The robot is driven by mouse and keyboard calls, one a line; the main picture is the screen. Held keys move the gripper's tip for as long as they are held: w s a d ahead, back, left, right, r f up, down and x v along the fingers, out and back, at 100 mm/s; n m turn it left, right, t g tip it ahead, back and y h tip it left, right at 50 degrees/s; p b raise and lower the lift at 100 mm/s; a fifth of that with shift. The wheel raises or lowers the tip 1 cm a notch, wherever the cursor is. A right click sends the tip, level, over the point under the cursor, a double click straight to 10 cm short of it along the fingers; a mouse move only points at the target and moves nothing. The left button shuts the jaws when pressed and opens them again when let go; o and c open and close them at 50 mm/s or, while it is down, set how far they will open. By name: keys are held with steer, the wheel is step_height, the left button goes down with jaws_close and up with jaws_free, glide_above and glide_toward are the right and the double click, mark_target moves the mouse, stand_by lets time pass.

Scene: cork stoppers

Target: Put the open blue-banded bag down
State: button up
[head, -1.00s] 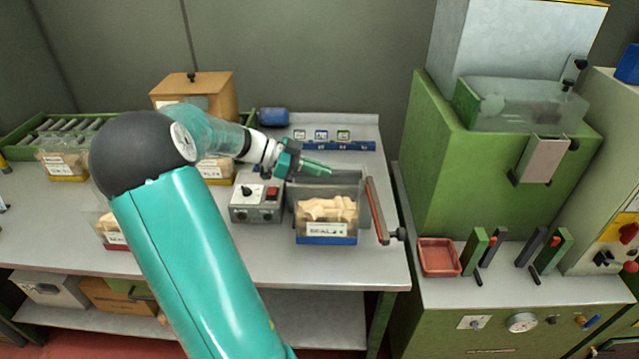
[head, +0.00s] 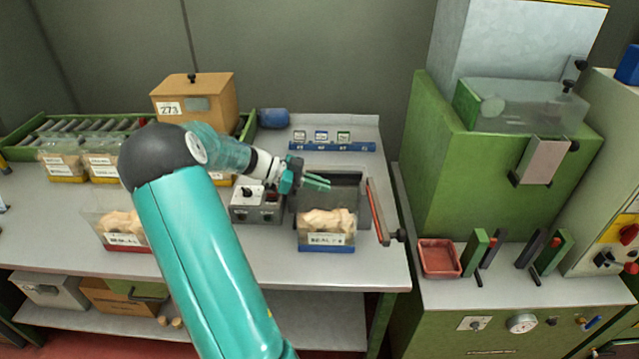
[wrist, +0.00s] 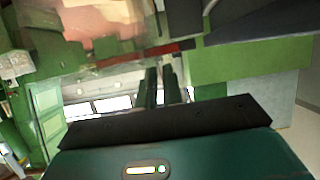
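The blue-banded bag (head: 327,231) is clear, holds pale corks, and has a white label above its blue bottom band. In the head view it stands upright on the bench, in front of the grey box-shaped device. My gripper (head: 329,183) is above the bag's upper part, its two green fingers apart with a gap between them. The fingers also show in the wrist view (wrist: 161,88), with no bag clearly seen between them. Whether the fingers touch the bag's clear top, I cannot tell.
A grey control box (head: 256,205) stands left of the bag, and a red-edged lever (head: 377,210) right of it. A red-banded bag (head: 118,228) stands further left. Yellow-banded bags (head: 103,165) stand behind. A blue rack (head: 333,146) lies at the back. Bench in front is clear.

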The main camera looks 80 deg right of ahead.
steer(key=shift+o, duration=1.4)
steer(key=shift+r, duration=0.15)
steer(key=v, duration=1.2)
